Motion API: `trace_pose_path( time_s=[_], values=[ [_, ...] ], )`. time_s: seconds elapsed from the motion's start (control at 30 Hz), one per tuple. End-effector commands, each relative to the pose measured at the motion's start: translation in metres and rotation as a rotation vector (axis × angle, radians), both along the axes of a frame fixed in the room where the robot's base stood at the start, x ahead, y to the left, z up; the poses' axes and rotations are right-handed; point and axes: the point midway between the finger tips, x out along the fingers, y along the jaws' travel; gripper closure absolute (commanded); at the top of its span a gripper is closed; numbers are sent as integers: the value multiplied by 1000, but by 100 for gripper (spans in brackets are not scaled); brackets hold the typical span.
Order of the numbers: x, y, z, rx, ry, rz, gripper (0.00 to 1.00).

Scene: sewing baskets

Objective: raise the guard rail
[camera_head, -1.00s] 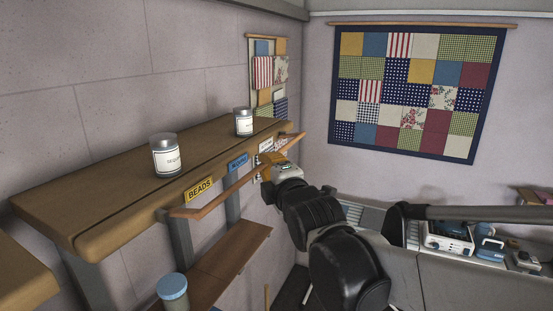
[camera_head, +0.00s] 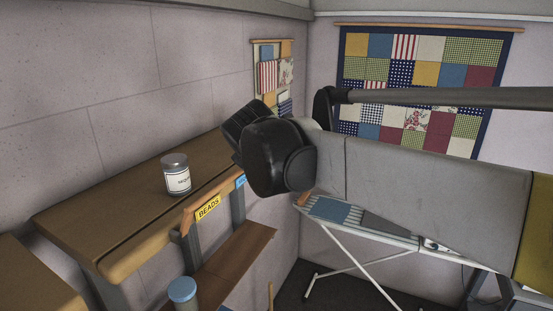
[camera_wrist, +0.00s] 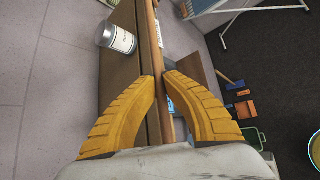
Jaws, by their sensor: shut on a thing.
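The guard rail (camera_head: 213,191) is a thin orange-brown wooden bar along the front of the wooden shelf (camera_head: 110,205). In the head view its near end shows just above the yellow BEADS label (camera_head: 208,208), about level with the shelf's front edge. Its far part is hidden behind my arm. In the wrist view the rail (camera_wrist: 163,110) runs lengthwise between the yellow fingers of my gripper (camera_wrist: 158,80), which is shut on it. The gripper itself is hidden by my wrist in the head view.
A labelled jar (camera_head: 176,175) stands on the shelf; it also shows in the wrist view (camera_wrist: 117,38), left of the fingers. A lower shelf (camera_head: 235,250) and a blue-lidded jar (camera_head: 183,291) are below. An ironing board (camera_head: 360,220) stands at the right.

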Motion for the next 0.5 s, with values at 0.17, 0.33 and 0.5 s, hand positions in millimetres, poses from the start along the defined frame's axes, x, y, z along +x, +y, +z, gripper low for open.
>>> trace_pose_path(
  time_s=[0.17, 0.33, 0.5],
  values=[
    [4, 13, 4, -136, 60, 2, 100],
    [7, 21, 5, -247, 106, 2, 100],
    [9, 26, 4, -326, 140, 2, 100]
  ],
)
